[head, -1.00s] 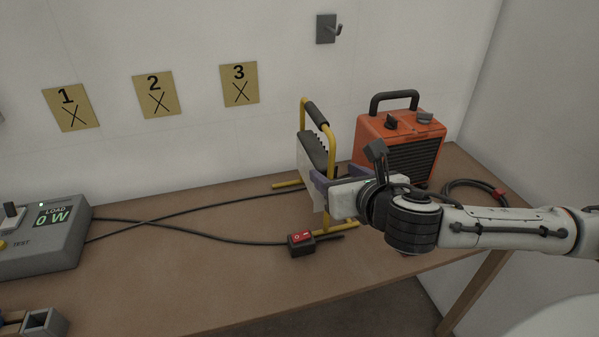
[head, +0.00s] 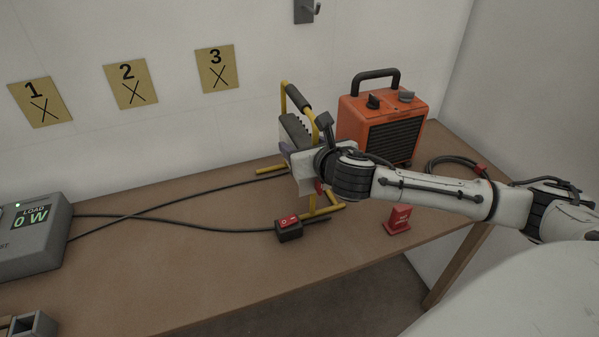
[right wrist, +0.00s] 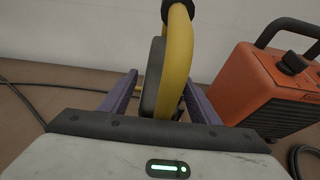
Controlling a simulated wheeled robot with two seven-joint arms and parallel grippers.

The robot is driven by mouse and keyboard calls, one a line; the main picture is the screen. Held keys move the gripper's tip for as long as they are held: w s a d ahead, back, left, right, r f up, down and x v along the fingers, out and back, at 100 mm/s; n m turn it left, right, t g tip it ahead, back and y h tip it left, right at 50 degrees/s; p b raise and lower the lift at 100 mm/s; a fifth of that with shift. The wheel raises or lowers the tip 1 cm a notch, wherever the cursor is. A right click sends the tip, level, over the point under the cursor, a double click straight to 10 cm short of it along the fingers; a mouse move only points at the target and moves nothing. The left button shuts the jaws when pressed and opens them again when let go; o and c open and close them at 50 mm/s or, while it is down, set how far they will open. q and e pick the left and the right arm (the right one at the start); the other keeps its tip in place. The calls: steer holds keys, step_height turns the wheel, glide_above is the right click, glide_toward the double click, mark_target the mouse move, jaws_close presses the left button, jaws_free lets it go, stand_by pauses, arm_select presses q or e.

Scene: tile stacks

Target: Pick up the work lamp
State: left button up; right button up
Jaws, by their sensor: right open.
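The work lamp (head: 298,98) stands upright on the bench, with a yellow tube frame, a black grip on top and a dark finned head. Its yellow tube (right wrist: 178,60) and dark body show large in the right wrist view. My right gripper (head: 287,152) is at the lamp's side, below the black grip, and partly covers the lamp. In the right wrist view my right gripper (right wrist: 160,90) is open, with one purple finger on each side of the lamp's tube and body. Whether a finger touches it, I cannot tell. My left gripper is out of view.
An orange heater (head: 382,125) stands close to the right of the lamp. A black switch box with red top (head: 289,228) and cables lie in front. A load meter (head: 35,235) is at left. The bench middle is mostly clear.

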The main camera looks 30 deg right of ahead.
jaws_close()
steer(key=shift+w+r, duration=0.2)
steer(key=shift+r, duration=0.15)
